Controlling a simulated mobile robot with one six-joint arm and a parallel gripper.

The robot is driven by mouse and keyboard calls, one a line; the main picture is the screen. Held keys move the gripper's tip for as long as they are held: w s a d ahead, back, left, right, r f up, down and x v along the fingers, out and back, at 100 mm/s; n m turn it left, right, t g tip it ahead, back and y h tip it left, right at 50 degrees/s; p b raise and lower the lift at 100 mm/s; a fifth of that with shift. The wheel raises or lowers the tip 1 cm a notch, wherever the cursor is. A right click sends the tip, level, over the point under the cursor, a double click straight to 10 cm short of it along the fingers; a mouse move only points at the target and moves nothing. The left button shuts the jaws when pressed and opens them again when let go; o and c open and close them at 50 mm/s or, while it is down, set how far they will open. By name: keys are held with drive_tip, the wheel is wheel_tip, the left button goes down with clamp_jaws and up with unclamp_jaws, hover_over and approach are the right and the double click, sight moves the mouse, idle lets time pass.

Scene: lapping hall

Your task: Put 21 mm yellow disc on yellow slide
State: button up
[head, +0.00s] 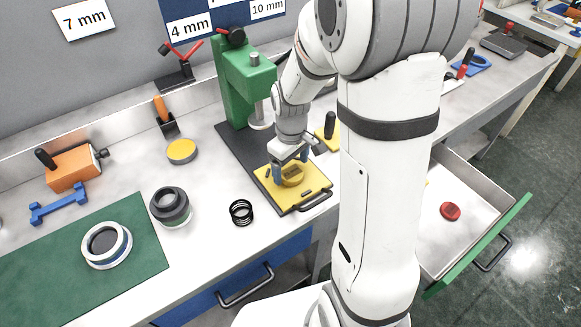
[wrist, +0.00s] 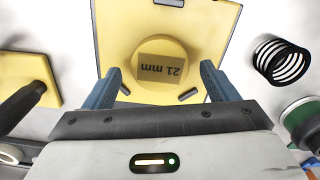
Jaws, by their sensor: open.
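The yellow disc (wrist: 163,82) is labelled "21 mm" and lies on the yellow slide (wrist: 205,25), a square plate. In the head view the disc (head: 291,175) sits near the middle of the slide (head: 312,182), on the dark base of the green press. My gripper (wrist: 160,88) is open, with one blue finger on each side of the disc and a gap visible in the wrist view. In the head view my gripper (head: 287,172) is down at the disc. I cannot tell whether a finger touches it.
The green press (head: 240,85) stands behind the slide. Black rings (head: 241,212) and a grey ring-shaped part (head: 171,207) stand to the left. Another yellow plate with a black handle (head: 328,138) is close by on the right. An open drawer (head: 480,190) holds a red disc (head: 450,211).

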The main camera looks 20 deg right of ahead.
sight(291, 172)
wheel_tip(291, 172, up, 10)
drive_tip(key=s+r+m+t, duration=0.2)
drive_tip(key=s+r+m, duration=0.2)
drive_tip(key=s, duration=1)
drive_tip(key=shift+m+t, duration=0.3)
drive_tip(key=shift+m, duration=0.8)
